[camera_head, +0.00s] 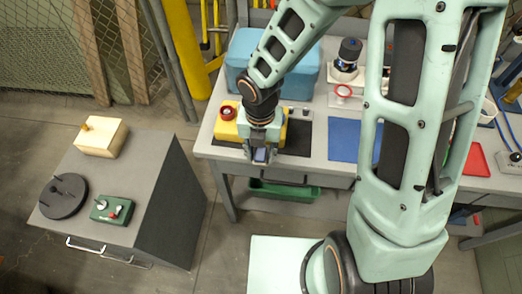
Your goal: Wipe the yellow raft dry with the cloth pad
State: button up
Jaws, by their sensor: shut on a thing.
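The yellow raft (229,130) sits on the workbench near its left front corner, with a red round part on its top left. My arm reaches down over it and hides much of its middle. My gripper (261,156) is at the raft's front side, near the bench's front edge, pointing down. It is shut on a small blue-grey piece (262,155), which looks like the cloth pad. Whether the pad touches the raft cannot be told from this view.
A dark mat (298,137) lies around the raft, with a blue mat (345,141) to the right. A large blue box (305,75) stands behind. A grey cabinet (125,170) stands left, across a floor gap.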

jog(key=shift+r+p, duration=2.75)
jog(key=shift+r, duration=0.05)
jog(key=shift+f, duration=0.1)
